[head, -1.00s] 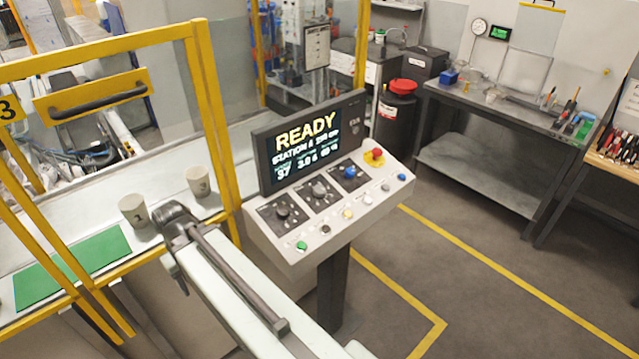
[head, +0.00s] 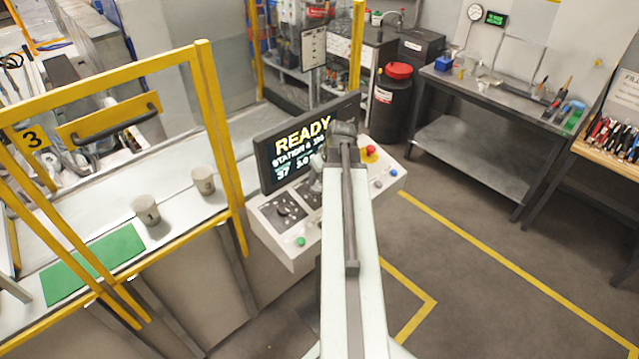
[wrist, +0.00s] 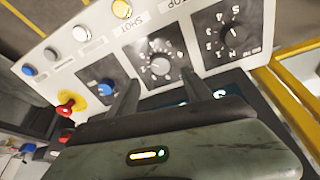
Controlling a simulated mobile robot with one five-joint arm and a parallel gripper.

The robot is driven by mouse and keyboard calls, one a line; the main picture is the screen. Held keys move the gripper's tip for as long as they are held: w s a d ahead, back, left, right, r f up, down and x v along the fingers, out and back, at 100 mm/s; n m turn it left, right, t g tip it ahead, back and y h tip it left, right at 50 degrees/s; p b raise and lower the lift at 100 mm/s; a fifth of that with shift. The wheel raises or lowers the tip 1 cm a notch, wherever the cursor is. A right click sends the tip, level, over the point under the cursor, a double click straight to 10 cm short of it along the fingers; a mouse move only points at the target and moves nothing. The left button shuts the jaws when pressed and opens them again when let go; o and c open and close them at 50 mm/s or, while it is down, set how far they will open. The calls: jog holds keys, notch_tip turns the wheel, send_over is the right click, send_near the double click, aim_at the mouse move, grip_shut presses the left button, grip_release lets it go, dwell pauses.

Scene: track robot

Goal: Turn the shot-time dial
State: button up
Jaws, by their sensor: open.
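The console (head: 290,255) has a sloped white panel with three dials, under a screen (head: 285,160) reading READY. In the wrist view the middle dial (wrist: 160,66) has a light grey knob on a black square with scale marks. My gripper (wrist: 158,77) is open, with its two fingers at either side of that dial's near edge. I cannot tell whether they touch it. A black numbered dial (wrist: 228,35) is to the right and a blue knob (wrist: 107,88) to the left.
A red emergency button (wrist: 66,108) and several push buttons, one white (wrist: 82,34), share the panel. A yellow-framed guard (head: 215,140) stands left of the console. Two cups (head: 146,209) and a green mat (head: 95,263) are behind it. The floor to the right is open.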

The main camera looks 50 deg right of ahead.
aim_at(318, 187)
jog(key=b+x, duration=0.7)
jog(key=x, duration=0.1)
jog(key=shift+r, duration=0.1)
grip_shut()
jog(key=c, duration=1.3)
grip_release()
jog(key=shift+s+d+r, duration=0.1)
jog(key=shift+d, duration=0.3)
jog(key=shift+a, duration=0.35)
